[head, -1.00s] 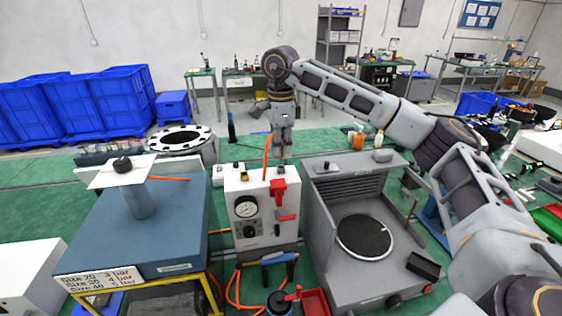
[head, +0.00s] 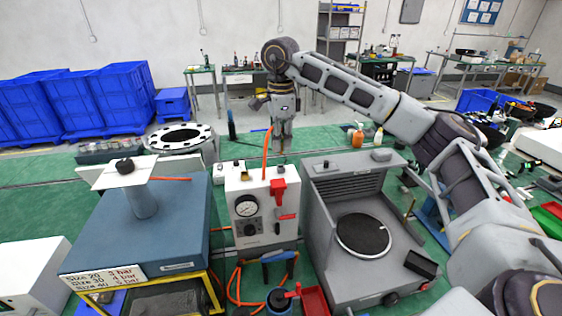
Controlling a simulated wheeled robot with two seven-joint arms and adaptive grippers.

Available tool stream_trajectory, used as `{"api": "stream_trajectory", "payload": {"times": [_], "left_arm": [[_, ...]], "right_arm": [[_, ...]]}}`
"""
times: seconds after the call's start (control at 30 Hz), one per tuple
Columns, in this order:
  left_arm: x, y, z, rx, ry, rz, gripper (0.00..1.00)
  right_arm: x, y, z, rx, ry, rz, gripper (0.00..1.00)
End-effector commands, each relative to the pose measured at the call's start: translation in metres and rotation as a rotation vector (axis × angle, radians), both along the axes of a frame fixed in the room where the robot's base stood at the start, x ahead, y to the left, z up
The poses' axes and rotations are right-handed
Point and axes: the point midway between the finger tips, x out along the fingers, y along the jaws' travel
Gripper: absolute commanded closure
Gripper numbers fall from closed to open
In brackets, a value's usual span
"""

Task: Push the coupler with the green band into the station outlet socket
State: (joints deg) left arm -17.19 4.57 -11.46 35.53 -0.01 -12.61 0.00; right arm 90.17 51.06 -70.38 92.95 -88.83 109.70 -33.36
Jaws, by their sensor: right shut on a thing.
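My right gripper (head: 283,148) points down just behind and above the white station box (head: 262,205), apart from it. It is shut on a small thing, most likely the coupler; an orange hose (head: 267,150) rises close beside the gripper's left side. The coupler's body and green band are too small or hidden to make out. The station box has a round gauge (head: 246,209), a red valve handle (head: 279,190) and small fittings on top. I cannot make out the outlet socket for certain. My left gripper is not in view.
A blue box with a post and white plate (head: 120,175) stands left of the station. A grey machine with a round dark plate (head: 318,225) stands close on its right. Orange hose and a blue-handled tool (head: 279,257) lie in front. Green floor is open behind.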

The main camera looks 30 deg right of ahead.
Motion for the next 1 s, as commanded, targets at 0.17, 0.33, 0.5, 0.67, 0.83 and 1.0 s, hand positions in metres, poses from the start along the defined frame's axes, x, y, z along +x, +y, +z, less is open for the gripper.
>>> {"api": "stream_trajectory", "payload": {"times": [0.17, 0.33, 0.5, 0.67, 0.83, 1.0], "left_arm": [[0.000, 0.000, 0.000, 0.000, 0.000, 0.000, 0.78], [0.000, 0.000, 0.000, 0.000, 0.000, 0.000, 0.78], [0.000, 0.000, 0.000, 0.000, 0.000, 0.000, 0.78], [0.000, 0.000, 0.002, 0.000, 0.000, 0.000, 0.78], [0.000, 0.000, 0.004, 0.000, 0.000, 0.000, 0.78], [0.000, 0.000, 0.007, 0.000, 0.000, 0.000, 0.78]], "right_arm": [[0.000, 0.000, 0.000, 0.000, 0.000, 0.000, 1.00], [0.000, 0.000, 0.000, 0.000, 0.000, 0.000, 0.99], [0.000, 0.000, 0.000, 0.000, 0.000, 0.000, 1.00], [0.000, -0.005, 0.001, 0.001, 0.002, -0.009, 1.00], [-0.002, -0.024, 0.002, 0.001, 0.004, -0.044, 1.00], [-0.006, -0.050, 0.005, 0.002, 0.003, -0.091, 1.00]]}}
